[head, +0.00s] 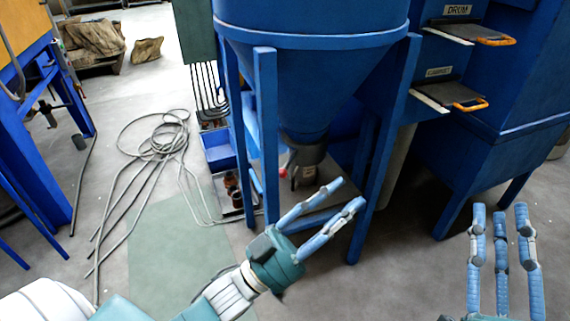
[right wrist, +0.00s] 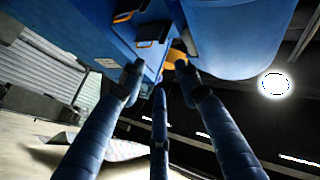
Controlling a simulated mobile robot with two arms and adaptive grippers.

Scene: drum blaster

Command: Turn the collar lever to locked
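The collar (head: 304,160) is a dark grey fitting under the big blue cone hopper (head: 312,80). Its lever shows a red knob (head: 283,173) on the collar's left side, between the blue legs. My left gripper (head: 350,193) is at the front of the legs, with blue fingers spread and pointing up and right. It is open, holds nothing visible, and is below and right of the knob, apart from it. My right gripper (head: 502,207) is at the lower right with fingers spread, open and empty. In the right wrist view its fingers (right wrist: 158,80) point toward blue machine panels.
Blue hopper legs (head: 265,140) stand close to my left gripper. Drawers with orange handles (head: 470,105) stick out at the upper right. A coiled hose (head: 150,150) lies on the floor at left. A blue bin (head: 219,152) stands beside the legs. The front floor is clear.

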